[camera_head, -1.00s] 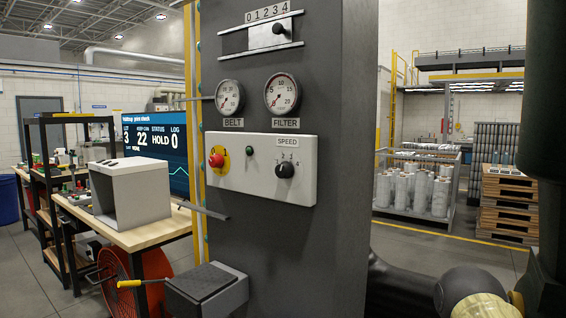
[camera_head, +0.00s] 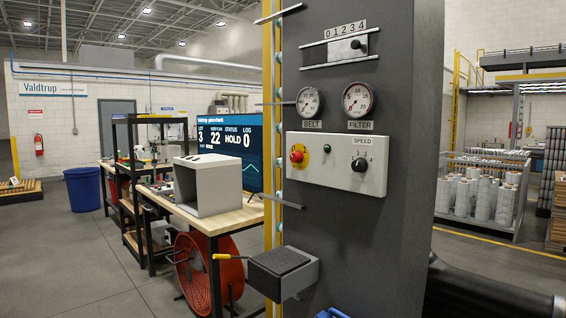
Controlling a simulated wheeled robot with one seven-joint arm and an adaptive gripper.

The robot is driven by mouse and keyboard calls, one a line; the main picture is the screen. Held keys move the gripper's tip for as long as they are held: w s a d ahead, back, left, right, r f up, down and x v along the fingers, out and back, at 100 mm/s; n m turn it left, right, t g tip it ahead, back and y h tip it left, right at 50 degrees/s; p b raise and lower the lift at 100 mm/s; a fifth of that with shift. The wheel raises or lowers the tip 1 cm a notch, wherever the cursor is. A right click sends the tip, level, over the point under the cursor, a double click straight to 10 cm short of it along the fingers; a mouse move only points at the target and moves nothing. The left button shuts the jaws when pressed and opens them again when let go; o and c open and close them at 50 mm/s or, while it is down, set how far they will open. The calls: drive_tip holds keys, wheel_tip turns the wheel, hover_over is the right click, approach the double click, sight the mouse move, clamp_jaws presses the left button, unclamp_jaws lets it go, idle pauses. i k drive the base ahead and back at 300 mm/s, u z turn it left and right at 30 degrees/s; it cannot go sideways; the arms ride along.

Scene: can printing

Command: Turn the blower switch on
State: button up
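No switch labelled as a blower switch can be made out. A red round fan-like unit (camera_head: 228,274) stands under the wooden table, partly hidden. My gripper is not in view; a dark part, likely of my arm, shows at the lower right.
The wooden table (camera_head: 226,222) bears a grey open housing (camera_head: 205,186). Open floor (camera_head: 60,270) lies at left, with a blue bin (camera_head: 82,189). A cage of rolls (camera_head: 480,195) stands at right.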

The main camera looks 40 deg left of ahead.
sight(296, 157)
drive_tip(key=k, duration=0.55)
drive_tip(key=u, duration=1.35)
drive_tip(key=i, duration=0.3)
drive_tip(key=z, duration=0.05)
